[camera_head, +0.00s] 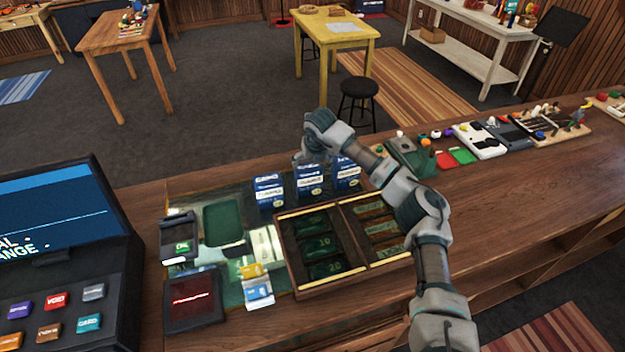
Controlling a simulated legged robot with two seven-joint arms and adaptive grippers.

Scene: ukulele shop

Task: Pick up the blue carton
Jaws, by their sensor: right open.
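Three blue-and-white cartons stand upright in a row on the counter behind the cash tray: a left one (269,192), a middle one (310,180) and a right one (346,174). My right arm reaches in from the lower right and bends over the tray. My right gripper (306,160) is open and points down at the top of the middle carton. The fingertips are small and partly merge with the carton tops, so I cannot tell whether they touch. My left gripper is not in view.
A wooden cash tray (291,286) lies in front of the cartons. A card reader (179,240) and a register (65,255) stand to the left. Pedals and small parts line the counter (520,190) at right. A black stool (359,90) stands behind.

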